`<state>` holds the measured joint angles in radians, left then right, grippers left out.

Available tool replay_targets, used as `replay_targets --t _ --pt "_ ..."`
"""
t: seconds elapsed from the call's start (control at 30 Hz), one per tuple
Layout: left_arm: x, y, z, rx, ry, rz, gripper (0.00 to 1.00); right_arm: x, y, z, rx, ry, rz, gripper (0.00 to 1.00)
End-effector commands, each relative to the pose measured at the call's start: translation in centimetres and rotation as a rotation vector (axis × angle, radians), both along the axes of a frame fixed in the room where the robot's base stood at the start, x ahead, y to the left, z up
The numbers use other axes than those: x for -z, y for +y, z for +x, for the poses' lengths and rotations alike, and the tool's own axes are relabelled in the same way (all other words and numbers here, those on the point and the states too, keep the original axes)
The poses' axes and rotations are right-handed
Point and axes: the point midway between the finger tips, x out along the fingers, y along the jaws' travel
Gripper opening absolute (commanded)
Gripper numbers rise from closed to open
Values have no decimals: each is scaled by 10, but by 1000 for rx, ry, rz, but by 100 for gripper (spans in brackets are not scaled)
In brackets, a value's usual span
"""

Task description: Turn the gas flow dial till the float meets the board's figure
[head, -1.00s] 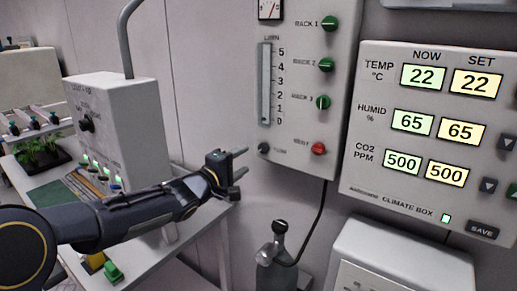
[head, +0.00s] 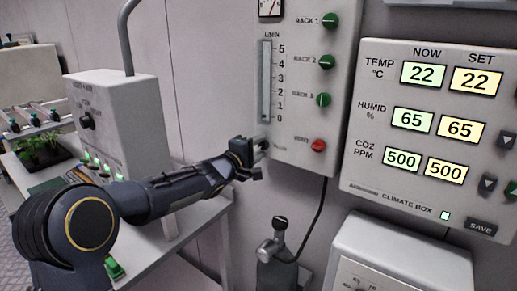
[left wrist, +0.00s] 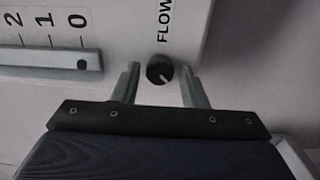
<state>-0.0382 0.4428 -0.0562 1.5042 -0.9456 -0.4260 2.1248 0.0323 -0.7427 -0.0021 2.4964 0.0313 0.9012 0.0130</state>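The black round flow dial (left wrist: 160,70) with a pale pointer mark shows in the left wrist view, beside the word FLOW. My left gripper (left wrist: 160,75) is open, with one finger on each side of the dial and small gaps visible. In the head view the left gripper (head: 260,154) is at the panel's lower left corner and hides the dial. The upright flow tube (head: 265,85) has a scale from 0 to 5. A dark float (left wrist: 82,64) sits near the 0 end in the left wrist view. I cannot make out a board with a flow figure. My right gripper is out of view.
Green rack knobs (head: 327,62) and a red knob (head: 318,145) are on the same panel. The climate box (head: 372,190) is at the right. A bottle-like fixture (head: 276,255) stands below the panel. A white bench box (head: 120,110) is at the left.

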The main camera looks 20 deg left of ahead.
Motion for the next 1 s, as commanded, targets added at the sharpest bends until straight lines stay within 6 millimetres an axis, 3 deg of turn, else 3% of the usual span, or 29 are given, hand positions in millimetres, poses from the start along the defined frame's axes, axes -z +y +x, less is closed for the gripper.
replay_targets --t 0.03,0.27,0.67,1.0 --pt "0 0 0 0 0 0 32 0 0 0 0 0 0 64" --pt "0 0 0 0 0 0 4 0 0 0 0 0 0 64" --pt "0 1 0 -1 -29 82 4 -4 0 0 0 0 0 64" --pt "0 1 0 -1 -123 342 4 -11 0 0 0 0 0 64"
